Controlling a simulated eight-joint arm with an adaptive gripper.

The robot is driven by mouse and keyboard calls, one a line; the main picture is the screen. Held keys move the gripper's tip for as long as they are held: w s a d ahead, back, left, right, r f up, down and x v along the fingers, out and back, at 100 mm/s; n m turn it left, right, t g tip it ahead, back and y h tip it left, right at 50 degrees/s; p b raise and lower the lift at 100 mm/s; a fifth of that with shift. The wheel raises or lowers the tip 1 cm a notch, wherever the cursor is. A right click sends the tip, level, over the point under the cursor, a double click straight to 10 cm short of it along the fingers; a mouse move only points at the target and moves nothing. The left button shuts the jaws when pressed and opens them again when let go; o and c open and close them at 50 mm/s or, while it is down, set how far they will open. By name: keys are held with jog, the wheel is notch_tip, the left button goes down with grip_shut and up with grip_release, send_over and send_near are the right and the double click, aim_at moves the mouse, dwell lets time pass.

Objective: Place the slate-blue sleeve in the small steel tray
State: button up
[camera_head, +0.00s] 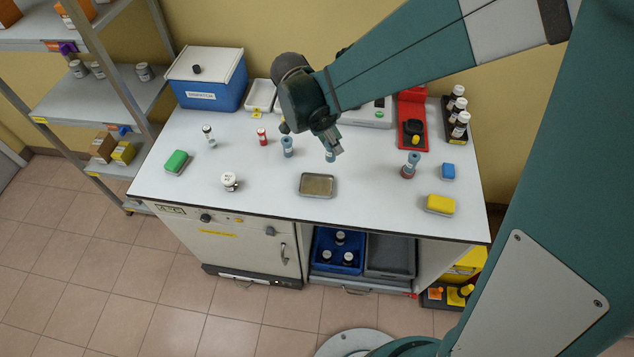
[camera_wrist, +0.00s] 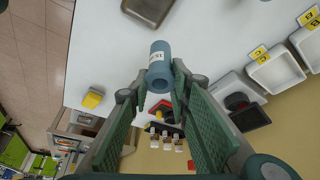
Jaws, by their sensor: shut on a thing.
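My gripper (camera_head: 334,142) is shut on the slate-blue sleeve (camera_head: 330,157), over the middle of the white bench. In the wrist view, the sleeve (camera_wrist: 160,66) is a short hollow tube with a white label, held at the tips of my gripper (camera_wrist: 158,86). Its open end shows. The small steel tray (camera_head: 316,192) lies on the bench in front of the gripper, nearer the front edge, and looks empty. Part of the tray (camera_wrist: 148,8) shows at the top of the wrist view. The sleeve is apart from the tray.
Bare bench surrounds the tray.

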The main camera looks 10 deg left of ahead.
jog(key=n, duration=0.1)
send_over(319, 186)
jog(key=shift+r, duration=0.1)
dwell(0.4)
jog(key=shift+f, duration=2.95)
jog(key=shift+f, duration=2.05)
jog(key=shift+f+b, duration=0.2)
jog(key=shift+b, duration=0.2)
jog(key=o, duration=0.8)
jog(key=shift+o, duration=0.2)
jog(key=shift+r, duration=0.25)
